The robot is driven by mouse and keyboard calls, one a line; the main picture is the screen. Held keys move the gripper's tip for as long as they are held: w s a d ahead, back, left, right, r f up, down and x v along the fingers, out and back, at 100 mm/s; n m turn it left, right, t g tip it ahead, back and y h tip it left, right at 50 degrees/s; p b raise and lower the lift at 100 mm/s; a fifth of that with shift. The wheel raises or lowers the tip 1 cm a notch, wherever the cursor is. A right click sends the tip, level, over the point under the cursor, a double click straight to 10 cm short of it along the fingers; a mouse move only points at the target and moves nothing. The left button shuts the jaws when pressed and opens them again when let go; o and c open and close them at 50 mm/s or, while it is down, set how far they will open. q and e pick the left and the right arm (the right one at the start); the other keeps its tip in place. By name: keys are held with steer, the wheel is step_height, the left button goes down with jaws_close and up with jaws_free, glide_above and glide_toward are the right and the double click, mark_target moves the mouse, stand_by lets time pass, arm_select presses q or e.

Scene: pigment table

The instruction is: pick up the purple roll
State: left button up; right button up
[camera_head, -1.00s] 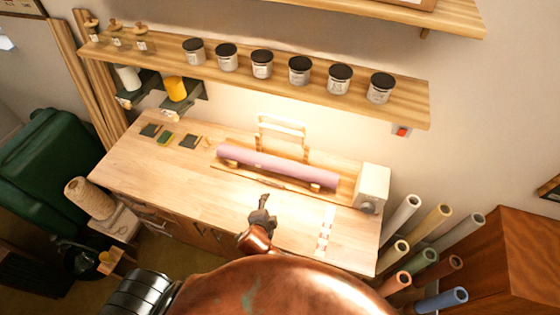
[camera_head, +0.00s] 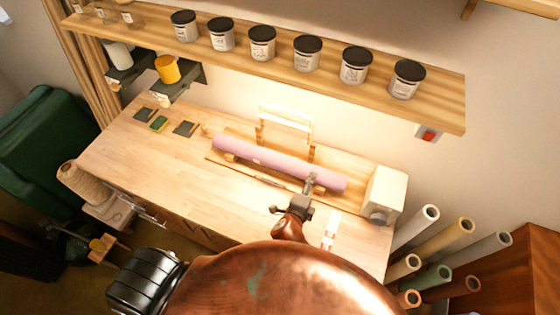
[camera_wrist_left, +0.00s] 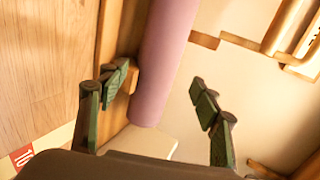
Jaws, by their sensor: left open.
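The purple roll (camera_head: 270,160) lies on a long wooden holder (camera_head: 228,165) along the back of the workbench, under the shelf. My left gripper (camera_head: 295,195) is over the bench at the near side of the roll's right end. One finger overlaps the roll there in the head view. In the left wrist view, the roll (camera_wrist_left: 163,60) runs between the two open fingers of my left gripper (camera_wrist_left: 160,78), nearer the left finger, with its end showing. I see a gap to the right finger. My right gripper is not in view.
A white block-shaped device (camera_head: 385,192) stands close to the roll's right end. A shelf (camera_head: 300,83) with several black-lidded jars hangs above. Dark pads (camera_head: 185,128) lie at the bench's left. Bench space left of the gripper (camera_head: 165,165) is clear. Upright coloured tubes (camera_head: 450,240) stand at right.

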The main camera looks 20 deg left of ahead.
arm_select(q)
steer(key=x, duration=0.3)
steer(key=shift+w+d+f, duration=0.1)
steer(key=shift+f, duration=0.05)
steer(key=x, duration=0.5)
steer(key=shift+c, duration=0.4)
steer(key=c, duration=1.2)
steer(key=shift+c, duration=1)
